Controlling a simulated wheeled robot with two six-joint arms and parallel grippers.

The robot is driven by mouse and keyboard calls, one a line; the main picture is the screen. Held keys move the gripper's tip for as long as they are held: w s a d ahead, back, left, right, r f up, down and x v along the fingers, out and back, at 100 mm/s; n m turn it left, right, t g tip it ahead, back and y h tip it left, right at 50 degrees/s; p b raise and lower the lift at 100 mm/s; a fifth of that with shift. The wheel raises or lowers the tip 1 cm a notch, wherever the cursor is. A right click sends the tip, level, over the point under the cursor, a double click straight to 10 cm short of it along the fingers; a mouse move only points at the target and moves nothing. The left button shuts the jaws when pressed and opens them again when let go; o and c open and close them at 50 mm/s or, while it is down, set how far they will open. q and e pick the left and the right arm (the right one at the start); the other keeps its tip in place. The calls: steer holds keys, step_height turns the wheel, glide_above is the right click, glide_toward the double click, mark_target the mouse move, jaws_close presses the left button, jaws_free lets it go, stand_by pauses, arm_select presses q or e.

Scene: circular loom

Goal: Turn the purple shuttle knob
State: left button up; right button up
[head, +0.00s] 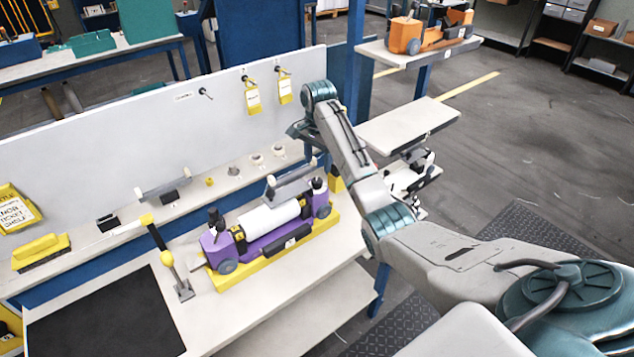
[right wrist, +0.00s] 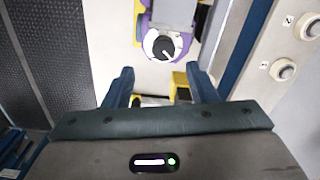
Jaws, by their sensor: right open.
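The purple shuttle (head: 262,247) lies on a yellow base on the white workbench, with a white roll along its middle. A dark round knob (right wrist: 164,47) with a white pointer mark stands on a pale disc at the purple end of the shuttle, in the right wrist view. A dark upright knob (head: 215,219) shows at the shuttle's left end in the head view. My right gripper (right wrist: 160,86) is open, its two blue fingers apart and empty, short of the knob. My right forearm largely hides this gripper in the head view. My left gripper is not visible.
A yellow-and-black lever (head: 166,258) stands left of the shuttle, beside a black mat (head: 105,318). An upright white panel (head: 150,125) with hanging yellow tags closes the back. Small cylinders (head: 257,159) stand on the ledge behind. The bench front is clear.

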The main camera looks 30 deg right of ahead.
mark_target(317, 180)
steer(key=f, duration=0.2)
steer(key=f+p, duration=0.1)
steer(key=f, duration=0.1)
steer(key=w+f+p, duration=0.1)
steer(key=f, duration=0.1)
steer(key=shift+f, duration=0.25)
steer(key=shift+s+f, duration=0.3)
steer(key=shift+f, duration=0.15)
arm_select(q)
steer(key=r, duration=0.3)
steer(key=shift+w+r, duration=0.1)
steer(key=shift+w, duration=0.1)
arm_select(e)
steer(key=shift+w+f, duration=0.15)
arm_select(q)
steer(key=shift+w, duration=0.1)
arm_select(e)
steer(key=c, duration=1)
